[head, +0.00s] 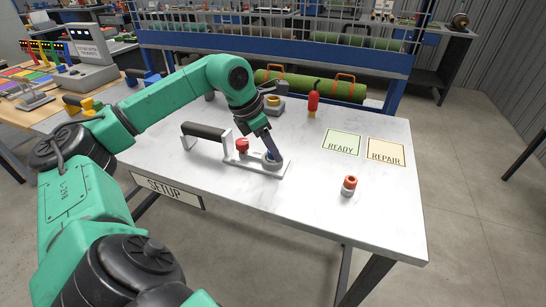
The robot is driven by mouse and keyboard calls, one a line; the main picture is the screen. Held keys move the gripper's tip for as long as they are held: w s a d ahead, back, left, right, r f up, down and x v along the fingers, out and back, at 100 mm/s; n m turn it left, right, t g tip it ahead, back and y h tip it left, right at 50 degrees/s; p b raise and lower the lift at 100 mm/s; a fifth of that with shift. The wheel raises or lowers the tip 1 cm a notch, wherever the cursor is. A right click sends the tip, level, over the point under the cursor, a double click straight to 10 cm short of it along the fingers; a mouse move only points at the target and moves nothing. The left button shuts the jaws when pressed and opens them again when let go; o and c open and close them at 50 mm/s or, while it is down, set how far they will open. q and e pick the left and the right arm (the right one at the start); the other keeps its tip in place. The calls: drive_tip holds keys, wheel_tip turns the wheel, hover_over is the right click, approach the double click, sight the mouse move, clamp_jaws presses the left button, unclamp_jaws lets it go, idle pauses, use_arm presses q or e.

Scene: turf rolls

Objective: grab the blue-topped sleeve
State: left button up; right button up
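My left gripper (272,157) points down at the right end of a pale tool carrier (225,158) with a dark handle on the white table. A grey round part (272,165) sits under the fingertips on the carrier. A small bluish patch shows between or beside the fingers, possibly the blue-topped sleeve, but the fingers hide most of it. I cannot tell whether the fingers are closed on it. A red-topped part (242,146) stands on the same carrier, left of the gripper. My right gripper is not in view.
Flat READY (342,144) and REPAIR (386,152) cards lie at right. Green turf rolls (320,88) lie behind.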

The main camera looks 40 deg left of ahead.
use_arm(q)
clamp_jaws()
drive_tip(key=shift+r, duration=0.1)
